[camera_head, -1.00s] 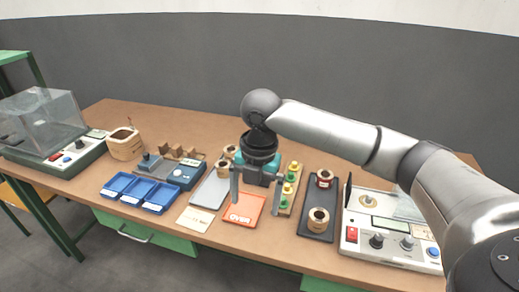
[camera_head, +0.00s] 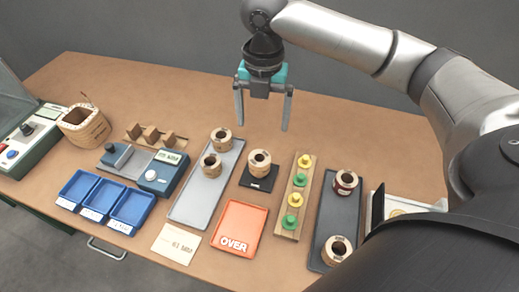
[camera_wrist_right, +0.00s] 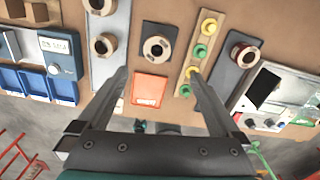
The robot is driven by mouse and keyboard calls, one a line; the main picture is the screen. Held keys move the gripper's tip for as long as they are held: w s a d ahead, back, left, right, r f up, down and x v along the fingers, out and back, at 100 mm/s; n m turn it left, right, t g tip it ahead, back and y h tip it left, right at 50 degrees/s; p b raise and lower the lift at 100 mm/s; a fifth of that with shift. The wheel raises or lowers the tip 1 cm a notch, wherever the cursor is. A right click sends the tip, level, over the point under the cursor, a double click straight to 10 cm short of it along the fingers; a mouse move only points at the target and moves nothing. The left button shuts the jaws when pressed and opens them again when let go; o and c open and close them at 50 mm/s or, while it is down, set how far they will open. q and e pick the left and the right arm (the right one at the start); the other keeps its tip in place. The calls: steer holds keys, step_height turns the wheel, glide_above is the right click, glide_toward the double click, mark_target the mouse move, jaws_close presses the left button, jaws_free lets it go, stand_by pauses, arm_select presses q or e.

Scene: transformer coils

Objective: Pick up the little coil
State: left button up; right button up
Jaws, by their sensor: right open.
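Several tan coils stand upright on the table. Two are on the light grey tray (camera_head: 188,206): a rear coil (camera_head: 221,139) and a front coil (camera_head: 210,165) that looks slightly smaller. A third coil (camera_head: 259,163) stands on a small black pad; it shows between and beyond the fingertips in the right wrist view (camera_wrist_right: 157,47). A dark-red-wound coil (camera_head: 345,182) and a tan coil (camera_head: 337,250) are on the dark tray (camera_head: 325,222). My right gripper (camera_head: 263,124) is open and empty, pointing down above the table behind the pad coil. My left gripper is not in view.
A red OVER tray (camera_head: 240,228), a board with yellow and green pegs (camera_head: 295,196), blue bins (camera_head: 104,202), a blue gauge (camera_head: 163,172) and a wooden pot (camera_head: 85,127) surround the coils. The table's back strip is clear.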

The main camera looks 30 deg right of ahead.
steer(key=b, duration=0.2)
glide_above(260, 159)
steer(key=s, duration=0.2)
steer(key=f, duration=0.9)
steer(key=shift+w+a+f, duration=0.1)
steer(key=shift+a, duration=0.2)
steer(key=f, duration=0.2)
steer(key=f+b, duration=0.2)
steer(key=f, duration=0.1)
steer(key=shift+w+a+f, duration=0.1)
steer(key=shift+w+f, duration=0.2)
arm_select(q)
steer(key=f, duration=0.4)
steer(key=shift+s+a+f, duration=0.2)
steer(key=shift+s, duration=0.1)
arm_select(e)
steer(key=shift+r, duration=0.1)
steer(key=c, duration=1.5)
